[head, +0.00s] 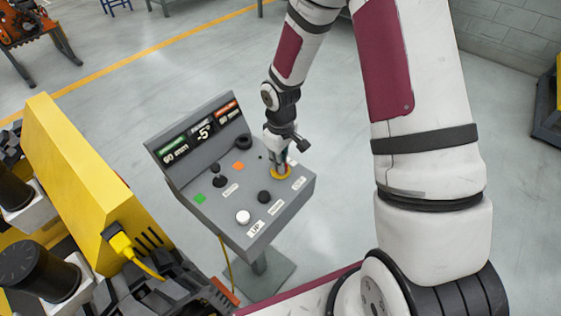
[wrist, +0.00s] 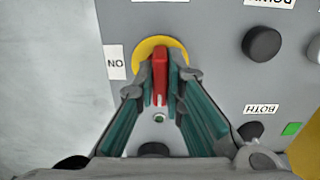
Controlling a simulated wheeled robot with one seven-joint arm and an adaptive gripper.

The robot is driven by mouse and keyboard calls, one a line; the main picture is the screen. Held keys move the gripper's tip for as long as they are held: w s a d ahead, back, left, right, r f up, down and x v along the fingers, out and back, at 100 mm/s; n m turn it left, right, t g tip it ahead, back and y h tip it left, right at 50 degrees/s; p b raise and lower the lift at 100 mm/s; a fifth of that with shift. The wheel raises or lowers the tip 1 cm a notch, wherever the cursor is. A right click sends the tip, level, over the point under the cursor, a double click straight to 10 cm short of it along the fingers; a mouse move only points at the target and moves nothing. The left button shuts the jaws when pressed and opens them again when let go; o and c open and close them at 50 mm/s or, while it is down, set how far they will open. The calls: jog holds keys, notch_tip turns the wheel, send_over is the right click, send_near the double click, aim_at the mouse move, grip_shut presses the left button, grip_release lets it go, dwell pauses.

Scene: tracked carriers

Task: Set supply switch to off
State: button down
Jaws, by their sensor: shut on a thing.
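The supply switch shows in the wrist view as a red handle (wrist: 160,72) on a round yellow plate (wrist: 149,43), set in the grey panel. A white ON label (wrist: 116,62) lies left of the plate in that view. My gripper (wrist: 161,82) has its two teal-lined fingers closed on either side of the red handle. In the head view my gripper (head: 280,166) reaches down onto the yellow plate (head: 287,174) near the panel's right edge. There the fingers hide most of the handle.
The grey control console (head: 228,215) carries black knobs (head: 264,197), a white knob (head: 243,217), coloured markers and lit displays (head: 203,132). A yellow machine body (head: 75,180) stands at left with a yellow plug and cable. The floor right of the console is clear.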

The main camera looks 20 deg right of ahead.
jog(key=c, duration=1.7)
grip_release()
jog(key=shift+r, duration=6.05)
